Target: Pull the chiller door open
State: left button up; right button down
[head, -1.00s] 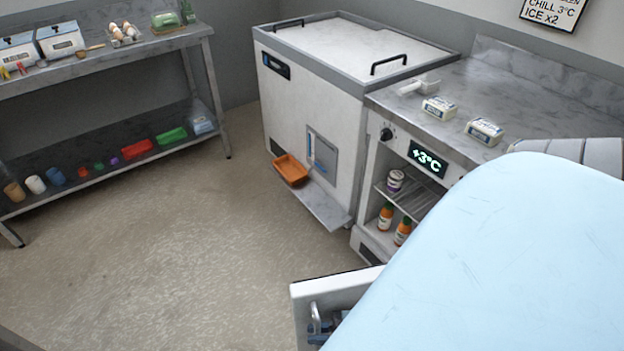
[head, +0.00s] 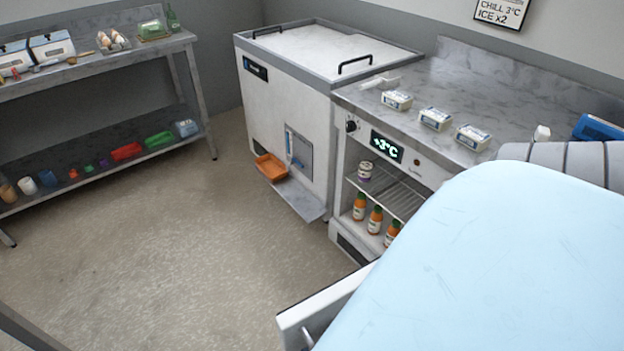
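The chiller (head: 425,170) is the steel-topped unit with a +3°C display (head: 387,146). Its front stands open, showing a wire shelf, a jar (head: 365,171) and several orange bottles (head: 375,219). The white chiller door (head: 322,305) is swung well out from the front, at the bottom of the head view. Only its upper edge and a strip of its face show. A bit of the handle (head: 308,338) shows at the bottom edge. My large pale blue arm link covers the rest of the door and the chiller's right side. Neither gripper shows.
A white chest unit (head: 290,110) with an orange scoop tray (head: 270,167) and a low ledge stands left of the chiller. A shelf rack (head: 100,58) stands at the far left. The floor (head: 170,260) between them is clear. Butter packs (head: 435,118) lie on the counter.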

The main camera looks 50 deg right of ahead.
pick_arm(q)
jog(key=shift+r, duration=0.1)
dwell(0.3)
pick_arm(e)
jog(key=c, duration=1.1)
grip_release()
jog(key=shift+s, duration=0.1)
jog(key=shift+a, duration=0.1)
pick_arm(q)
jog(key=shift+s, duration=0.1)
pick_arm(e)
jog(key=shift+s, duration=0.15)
